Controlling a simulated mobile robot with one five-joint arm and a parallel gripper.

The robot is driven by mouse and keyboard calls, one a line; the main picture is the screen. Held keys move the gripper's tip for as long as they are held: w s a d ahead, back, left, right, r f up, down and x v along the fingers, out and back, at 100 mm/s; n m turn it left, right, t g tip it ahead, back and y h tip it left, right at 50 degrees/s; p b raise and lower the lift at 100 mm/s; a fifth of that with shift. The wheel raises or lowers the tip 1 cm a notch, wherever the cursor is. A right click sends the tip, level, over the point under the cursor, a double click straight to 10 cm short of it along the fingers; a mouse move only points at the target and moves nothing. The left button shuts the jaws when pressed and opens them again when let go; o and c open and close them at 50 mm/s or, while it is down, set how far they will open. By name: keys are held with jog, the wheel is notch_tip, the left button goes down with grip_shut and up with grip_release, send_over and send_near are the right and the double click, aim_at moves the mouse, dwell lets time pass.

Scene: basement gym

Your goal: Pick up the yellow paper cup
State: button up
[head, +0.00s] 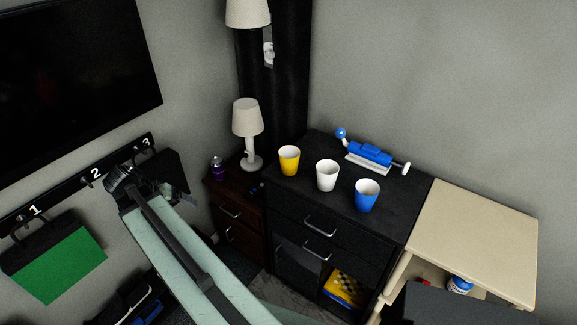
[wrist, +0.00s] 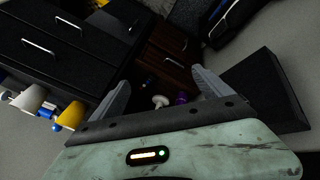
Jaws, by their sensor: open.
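The yellow paper cup (head: 289,160) stands upright on the black cabinet top (head: 320,212), leftmost of three cups in the head view. A white cup (head: 327,175) and a blue cup (head: 367,195) stand to its right. In the wrist view the yellow cup (wrist: 73,115) shows at the lower left, partly hidden behind a finger and the gripper's body. My gripper (wrist: 160,77) is open and empty, its two grey fingers spread wide. It is apart from the cup, off to its left in the head view, where its fingers cannot be made out clearly.
A blue-and-white device (head: 370,153) lies behind the cups. A lamp (head: 247,120) and a purple can (head: 218,168) stand on a low brown cabinet left of the cups. A beige table (head: 480,235) is at right. A wall hook rail (head: 75,186) is at left.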

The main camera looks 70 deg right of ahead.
jog(key=s+d+r+m+g+h, duration=0.1)
jog(key=s+d+r+m+g, duration=0.1)
jog(key=s+d+m, duration=0.5)
jog(key=s+d+r+m+g+h, duration=0.15)
jog(key=s+d, duration=0.35)
jog(key=d, duration=0.7)
jog(key=m+g+h, duration=0.2)
jog(key=m+g, duration=0.1)
jog(key=m, duration=0.2)
send_near(297, 153)
jog(key=a, duration=0.1)
jog(key=shift+y, duration=0.25)
jog(key=shift+d+r+b+x, duration=0.15)
jog(key=shift+b+x, duration=0.9)
jog(key=shift+x, duration=0.75)
jog(key=shift+d+r+b+x, duration=0.15)
jog(key=shift+b+x, duration=0.9)
jog(key=shift+x, duration=0.7)
jog(key=shift+w, duration=0.2)
jog(key=c, duration=1.4)
jog(key=shift+o, duration=0.2)
